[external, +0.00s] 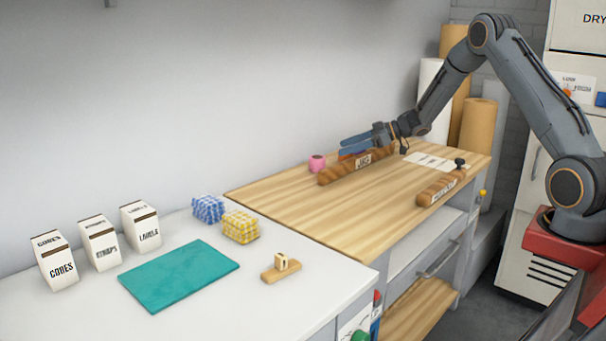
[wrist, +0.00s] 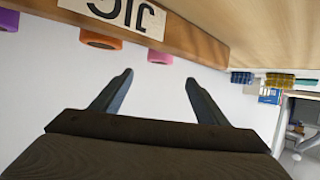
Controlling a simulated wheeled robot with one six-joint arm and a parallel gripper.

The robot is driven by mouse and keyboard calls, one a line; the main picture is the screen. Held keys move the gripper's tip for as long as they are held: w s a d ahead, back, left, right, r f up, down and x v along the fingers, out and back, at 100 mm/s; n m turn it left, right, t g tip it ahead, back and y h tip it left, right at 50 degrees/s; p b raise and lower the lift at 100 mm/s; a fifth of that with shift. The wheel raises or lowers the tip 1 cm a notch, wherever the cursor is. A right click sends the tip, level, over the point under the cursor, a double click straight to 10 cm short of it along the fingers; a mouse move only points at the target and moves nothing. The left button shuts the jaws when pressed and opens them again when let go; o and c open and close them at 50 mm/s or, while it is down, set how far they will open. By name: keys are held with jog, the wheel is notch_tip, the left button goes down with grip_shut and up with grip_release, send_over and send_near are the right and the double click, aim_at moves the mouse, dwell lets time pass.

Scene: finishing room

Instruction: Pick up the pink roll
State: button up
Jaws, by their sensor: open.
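The pink roll (external: 317,162) stands on the wooden worktop near the wall, at the left end of the brown block marked JIG (external: 340,173). In the wrist view the pink roll (wrist: 160,57) shows only in part, just beyond the fingertips and partly hidden by the block. My gripper (external: 342,148) is open and empty, above and behind the block, to the right of the pink roll. In the wrist view the pink roll lies roughly in line with the gap between my fingers (wrist: 158,74), apart from them.
An orange roll (wrist: 101,40) and a purple roll (wrist: 8,19) stand in a row with the pink one behind the block. A second brown block (external: 437,190) lies at the worktop's front edge. The middle of the wooden worktop (external: 330,210) is clear.

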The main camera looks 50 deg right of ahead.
aim_at(326, 154)
jog(key=shift+f, duration=0.55)
jog(key=shift+w+a+f, duration=0.1)
jog(key=shift+w+f, duration=0.1)
jog(key=p+x, duration=0.1)
jog(key=x, duration=1)
jog(key=shift+w+a, duration=0.15)
jog(key=shift+w, duration=0.05)
jog(key=c, duration=1.2)
jog(key=shift+r, duration=0.15)
